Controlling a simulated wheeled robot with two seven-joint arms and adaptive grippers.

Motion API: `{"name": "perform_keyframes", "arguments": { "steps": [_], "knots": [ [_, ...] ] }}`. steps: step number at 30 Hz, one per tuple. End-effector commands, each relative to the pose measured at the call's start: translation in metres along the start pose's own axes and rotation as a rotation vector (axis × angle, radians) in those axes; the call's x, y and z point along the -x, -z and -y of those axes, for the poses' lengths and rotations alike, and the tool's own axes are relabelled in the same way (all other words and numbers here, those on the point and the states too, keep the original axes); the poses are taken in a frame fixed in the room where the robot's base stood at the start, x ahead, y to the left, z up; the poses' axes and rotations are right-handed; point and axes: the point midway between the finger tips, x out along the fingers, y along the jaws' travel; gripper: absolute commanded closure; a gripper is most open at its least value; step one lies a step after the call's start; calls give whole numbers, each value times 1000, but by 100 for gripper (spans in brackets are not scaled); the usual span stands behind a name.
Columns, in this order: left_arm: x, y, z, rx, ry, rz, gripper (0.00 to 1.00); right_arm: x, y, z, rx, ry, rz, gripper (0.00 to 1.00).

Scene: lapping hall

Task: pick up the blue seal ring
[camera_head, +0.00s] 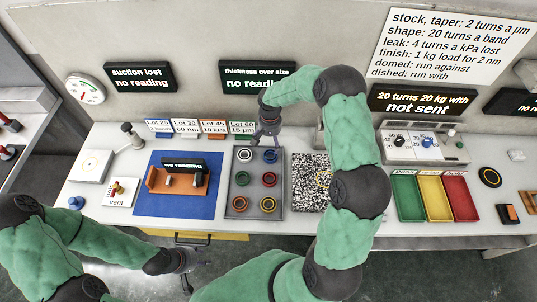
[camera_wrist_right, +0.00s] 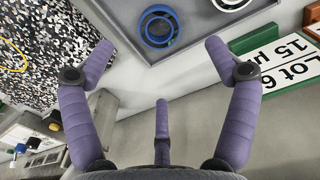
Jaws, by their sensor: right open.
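The blue seal ring (camera_head: 270,156) lies in the back right pocket of the grey tray (camera_head: 233,183). In the right wrist view the blue ring (camera_wrist_right: 146,39) shows whole at the top, beyond the fingertips. My right gripper (camera_head: 268,136) hangs just behind the tray's back edge, near the blue ring and apart from it. Its purple fingers (camera_wrist_right: 160,52) are spread with nothing between them. My left gripper (camera_head: 187,267) is low in front of the bench, far from the ring; its finger opening is not clear.
A blue mat (camera_head: 160,207) lies left, a speckled plate (camera_head: 306,192) right. Coloured bins (camera_head: 434,219) stand further right.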

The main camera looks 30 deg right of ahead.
Motion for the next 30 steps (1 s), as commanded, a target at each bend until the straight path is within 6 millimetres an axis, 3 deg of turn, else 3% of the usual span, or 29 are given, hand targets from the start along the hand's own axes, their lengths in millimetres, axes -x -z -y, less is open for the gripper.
{"name": "perform_keyframes", "arguments": {
  "steps": [6, 13, 21, 30],
  "knots": [
    [-2, 1, 1, 0, 0, -1, 60, -34, -1, 0, 2, 0, 3, 13],
    [-3, 1, 1, 0, 0, -1, 60, -54, -1, -1, 2, 1, 3, 13],
    [-5, 1, 2, 0, 0, -1, 60, -90, 0, -2, 3, 1, 3, 13],
    [-5, 1, 2, 0, 0, -1, 60, -97, 1, -2, 2, 2, 1, 13]
  ]
}}
